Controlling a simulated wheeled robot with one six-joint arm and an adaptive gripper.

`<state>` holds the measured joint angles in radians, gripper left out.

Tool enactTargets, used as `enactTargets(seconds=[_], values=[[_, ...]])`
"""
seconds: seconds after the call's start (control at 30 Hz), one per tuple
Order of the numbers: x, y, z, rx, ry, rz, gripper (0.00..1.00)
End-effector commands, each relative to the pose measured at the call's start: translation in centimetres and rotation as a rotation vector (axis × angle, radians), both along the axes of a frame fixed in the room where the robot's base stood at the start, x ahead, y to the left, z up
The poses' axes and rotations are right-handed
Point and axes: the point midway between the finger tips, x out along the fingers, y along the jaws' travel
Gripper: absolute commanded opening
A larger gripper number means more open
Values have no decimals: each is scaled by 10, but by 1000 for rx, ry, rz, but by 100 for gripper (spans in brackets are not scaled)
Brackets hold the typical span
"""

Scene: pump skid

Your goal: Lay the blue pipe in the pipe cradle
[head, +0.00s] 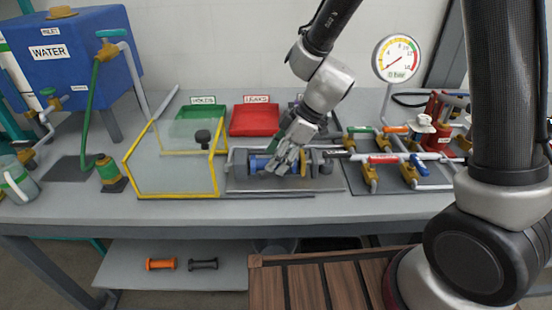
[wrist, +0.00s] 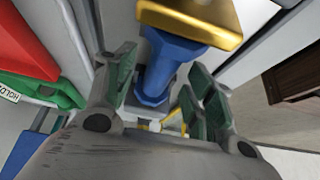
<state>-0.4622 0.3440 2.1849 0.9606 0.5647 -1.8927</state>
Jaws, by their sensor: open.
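A blue cylindrical part (head: 260,164), apparently the blue pipe, lies level on the grey skid plate (head: 240,184) in the middle of the bench, with a yellow-gold ring near its right end. My gripper (head: 287,161) is down at its right part, and my fingers hide some of it. In the wrist view, the blue part (wrist: 168,65) with its gold flange (wrist: 190,22) shows between the spread green-padded fingers of my gripper (wrist: 158,95). The fingers are open; contact cannot be told. I cannot make out the pipe cradle for certain.
A yellow-framed clear guard (head: 216,170) stands just left of the skid. Green (head: 196,116) and red (head: 255,121) trays are behind. A valve manifold (head: 385,160) and a gauge (head: 397,58) stand right. Orange (head: 160,264) and black (head: 203,264) spools lie on the lower shelf.

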Motion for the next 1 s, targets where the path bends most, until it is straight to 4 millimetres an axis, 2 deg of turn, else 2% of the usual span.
enactTargets(seconds=[0.4,0.5,0.67,0.77,0.87,0.97,1.0], values=[[-1,-43,76,2,-4,-3,54],[-1,-50,88,2,-3,-3,54],[-2,-55,96,1,23,-42,54],[-4,-58,97,-7,110,-167,54],[-20,-75,87,-75,260,-350,54],[-43,-109,92,-171,377,-580,54],[-52,-127,100,-204,403,-686,54]])
